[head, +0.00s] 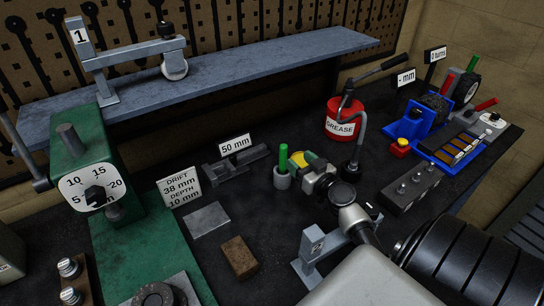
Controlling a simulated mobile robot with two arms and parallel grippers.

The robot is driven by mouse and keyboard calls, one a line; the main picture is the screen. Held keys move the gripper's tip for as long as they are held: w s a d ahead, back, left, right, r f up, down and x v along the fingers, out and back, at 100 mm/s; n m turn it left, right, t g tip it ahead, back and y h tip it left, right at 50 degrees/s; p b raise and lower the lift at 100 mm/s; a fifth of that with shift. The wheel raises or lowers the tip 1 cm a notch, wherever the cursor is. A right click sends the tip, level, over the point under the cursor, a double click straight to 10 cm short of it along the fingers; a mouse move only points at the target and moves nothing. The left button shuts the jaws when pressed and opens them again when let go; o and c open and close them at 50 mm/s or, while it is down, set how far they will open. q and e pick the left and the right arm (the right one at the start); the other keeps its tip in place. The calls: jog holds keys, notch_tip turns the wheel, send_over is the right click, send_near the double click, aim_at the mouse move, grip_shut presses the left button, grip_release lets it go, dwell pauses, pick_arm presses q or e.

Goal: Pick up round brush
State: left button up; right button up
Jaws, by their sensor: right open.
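The likely round brush is an upright green handle (283,157) standing in a small grey cup (282,178) on the dark bench; any bristles are hidden in the cup. My right arm reaches in from the lower right. My right gripper (306,163) is open just right of the green handle, with yellow and green parts showing at its front. I see nothing held in it, and whether a finger touches the handle cannot be told. My left gripper is not in view.
A red grease can (340,121) with a hose stands behind my gripper. A green press (100,185) is at left, a grey shelf (225,70) at the back. A brown block (239,257) and grey plate (206,220) lie in front. Blue fixtures (424,122) stand at right.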

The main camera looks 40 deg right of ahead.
aim_at(281, 145)
jog(key=w, duration=0.2)
jog(key=w+d+p, duration=0.1)
jog(key=w, duration=0.2)
jog(key=shift+f+p, duration=0.2)
jog(key=shift+p, duration=0.1)
jog(key=w, duration=0.3)
jog(key=w+p, duration=0.1)
jog(key=w, duration=0.1)
jog(key=shift+w+d, duration=0.1)
jog(key=shift+d, duration=0.15)
jog(key=shift+w+f, duration=0.1)
jog(key=shift+w, duration=0.15)
jog(key=shift+s, duration=0.1)
jog(key=shift+c, duration=0.4)
jog(key=c, duration=0.9)
